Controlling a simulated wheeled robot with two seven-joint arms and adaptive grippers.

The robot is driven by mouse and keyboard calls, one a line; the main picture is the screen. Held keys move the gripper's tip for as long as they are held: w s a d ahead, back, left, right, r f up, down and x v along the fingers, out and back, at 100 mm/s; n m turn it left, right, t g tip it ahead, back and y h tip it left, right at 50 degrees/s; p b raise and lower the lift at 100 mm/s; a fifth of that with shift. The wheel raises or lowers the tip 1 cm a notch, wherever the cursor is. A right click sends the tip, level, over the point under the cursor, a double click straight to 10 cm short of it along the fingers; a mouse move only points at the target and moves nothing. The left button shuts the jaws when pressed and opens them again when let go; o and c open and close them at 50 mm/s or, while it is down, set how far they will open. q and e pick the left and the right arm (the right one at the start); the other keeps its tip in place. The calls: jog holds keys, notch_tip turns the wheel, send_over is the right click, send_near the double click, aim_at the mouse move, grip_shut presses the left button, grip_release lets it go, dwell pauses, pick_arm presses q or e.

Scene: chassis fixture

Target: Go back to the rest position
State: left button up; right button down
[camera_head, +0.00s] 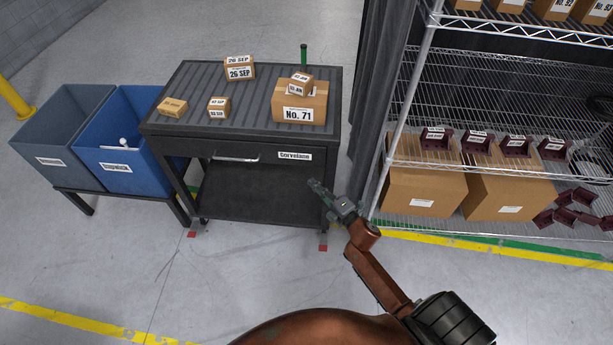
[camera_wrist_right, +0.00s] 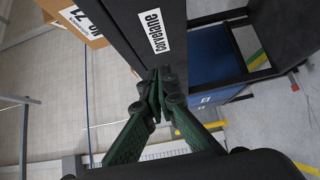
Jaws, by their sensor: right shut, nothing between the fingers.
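My left gripper does not show in either view.
Several cardboard boxes, one marked No. 71 (camera_head: 298,114), stand on the cart top. A grey bin (camera_head: 62,150) and a blue bin (camera_head: 128,160) stand at left. A wire shelf (camera_head: 480,150) with cartons and dark red brackets stands at right. The floor in front is clear.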

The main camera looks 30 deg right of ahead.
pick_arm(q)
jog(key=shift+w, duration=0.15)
pick_arm(e)
jog(key=shift+s, duration=0.35)
jog(key=s+d+f+m+g+h, duration=0.1)
jog(key=s+f+m+g, duration=0.15)
jog(key=f, duration=0.75)
jog(key=s+d+f+m+g+h, duration=0.1)
jog(key=s+f+m, duration=0.25)
jog(key=f, duration=0.65)
jog(key=s+f+m+g+h+p, duration=0.15)
jog(key=s+f+m+g, duration=0.35)
jog(key=s+f, duration=1.2)
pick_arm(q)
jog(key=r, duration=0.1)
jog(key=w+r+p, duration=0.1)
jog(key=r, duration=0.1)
pick_arm(e)
jog(key=s+a+f+m+g, duration=0.2)
jog(key=s+f, duration=0.3)
jog(key=s, duration=0.7)
jog(key=s+a+f+m+g, duration=0.2)
jog(key=s+f+g, duration=0.2)
jog(key=s, duration=0.8)
jog(key=s+a+f+m+g+y, duration=0.1)
jog(key=s+a+f+m+g, duration=0.2)
jog(key=s+f, duration=0.5)
jog(key=s, duration=0.5)
jog(key=shift+f, duration=0.15)
